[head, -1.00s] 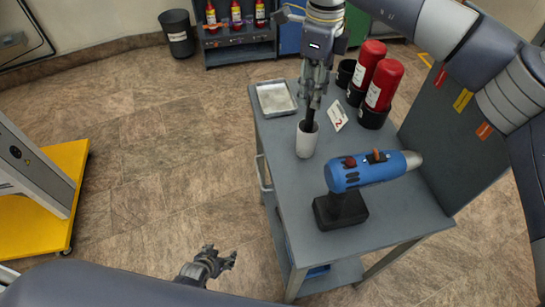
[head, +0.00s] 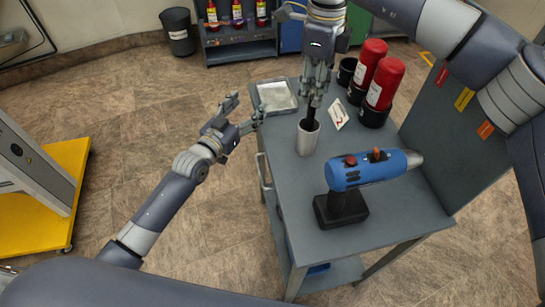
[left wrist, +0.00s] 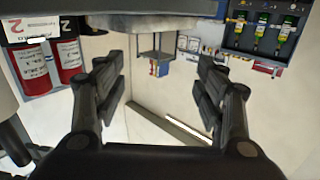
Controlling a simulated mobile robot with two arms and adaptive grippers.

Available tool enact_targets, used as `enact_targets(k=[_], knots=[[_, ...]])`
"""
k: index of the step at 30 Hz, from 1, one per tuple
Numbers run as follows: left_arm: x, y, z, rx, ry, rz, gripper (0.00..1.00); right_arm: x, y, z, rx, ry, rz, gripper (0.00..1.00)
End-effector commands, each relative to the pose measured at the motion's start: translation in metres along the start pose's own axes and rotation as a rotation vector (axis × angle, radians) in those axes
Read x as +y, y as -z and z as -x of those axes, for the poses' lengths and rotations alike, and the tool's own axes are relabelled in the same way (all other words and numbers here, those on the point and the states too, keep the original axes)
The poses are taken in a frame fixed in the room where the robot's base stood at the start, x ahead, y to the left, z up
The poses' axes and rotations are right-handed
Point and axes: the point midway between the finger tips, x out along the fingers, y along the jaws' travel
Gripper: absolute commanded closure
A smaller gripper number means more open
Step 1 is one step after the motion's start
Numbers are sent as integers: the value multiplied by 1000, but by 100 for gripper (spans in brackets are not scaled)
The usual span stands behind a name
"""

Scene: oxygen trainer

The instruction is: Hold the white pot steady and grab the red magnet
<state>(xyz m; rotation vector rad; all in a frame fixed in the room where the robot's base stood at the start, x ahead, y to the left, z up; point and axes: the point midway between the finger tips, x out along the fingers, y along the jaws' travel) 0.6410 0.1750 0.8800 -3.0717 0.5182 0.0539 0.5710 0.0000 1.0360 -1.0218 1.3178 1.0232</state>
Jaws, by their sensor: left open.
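The white pot (head: 307,139) stands upright near the left edge of the grey cart. My right gripper (head: 313,96) points down just above it, and a dark narrow piece reaches from the fingers into the pot's mouth. I cannot tell whether that piece is a held object or part of the gripper. My left gripper (head: 246,109) is open and empty, left of the pot and apart from it; its spread fingers also show in the left wrist view (left wrist: 158,90). I cannot make out a red magnet for certain; the pot's inside is mostly hidden.
The cart (head: 290,215) carries a blue drill (head: 368,171), a metal tray (head: 277,97), a numbered card (head: 339,114) and red cylinders (head: 386,82) in black holders. A dark back panel (head: 440,150) bounds its right side.

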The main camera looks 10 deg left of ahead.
Motion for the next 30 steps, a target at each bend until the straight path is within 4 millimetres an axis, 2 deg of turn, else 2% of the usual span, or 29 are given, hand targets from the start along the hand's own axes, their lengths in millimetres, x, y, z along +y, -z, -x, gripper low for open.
enact_targets(k=[4, 9, 12, 17, 20, 23, 30], knots=[[58, 17, 23, 64, -177, -42, 36, 0, 0, 0, 0, 0, 0, 67], [111, 16, 61, 88, -342, -28, 36, 0, 0, 0, 0, 0, 0, 67], [128, 5, 82, 76, -402, -10, 36, 0, 0, 0, 0, 0, 0, 67], [140, -12, 101, 47, -444, 8, 36, 0, 0, 0, 0, 0, 0, 67], [144, -15, 101, 43, -452, 12, 36, 0, 0, 0, 0, 0, 0, 67], [148, -15, 91, 44, -452, 13, 36, 0, 0, 0, 0, 0, 0, 67], [168, -12, 52, 45, -452, 13, 36, 0, 0, 0, 0, 0, 0, 67]])
